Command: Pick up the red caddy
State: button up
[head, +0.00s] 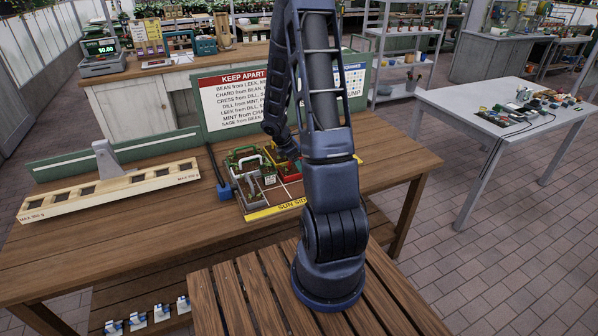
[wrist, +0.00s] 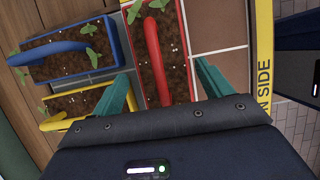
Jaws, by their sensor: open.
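The red caddy (wrist: 153,48), a red-edged box of soil with seedlings and a red arched handle, lies at the upper middle of the wrist view. In the head view the red caddy (head: 289,171) is partly hidden by my arm on the tray. My gripper (wrist: 162,72) is open, with one teal finger on each side of the caddy's near end and the handle between them. The fingers appear apart from the handle; their height above it is hard to tell. In the head view the fingertips are mostly hidden by my arm.
A blue caddy (wrist: 62,50) and a yellow caddy (wrist: 68,120) stand just left of the red one. Bare tray cells (wrist: 218,22) lie to its right. A sign board (head: 235,95) stands behind, and a slotted beam (head: 110,190) lies left.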

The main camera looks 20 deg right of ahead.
jog(key=shift+x, duration=1.95)
jog(key=shift+s+a, duration=0.1)
jog(key=c, duration=1)
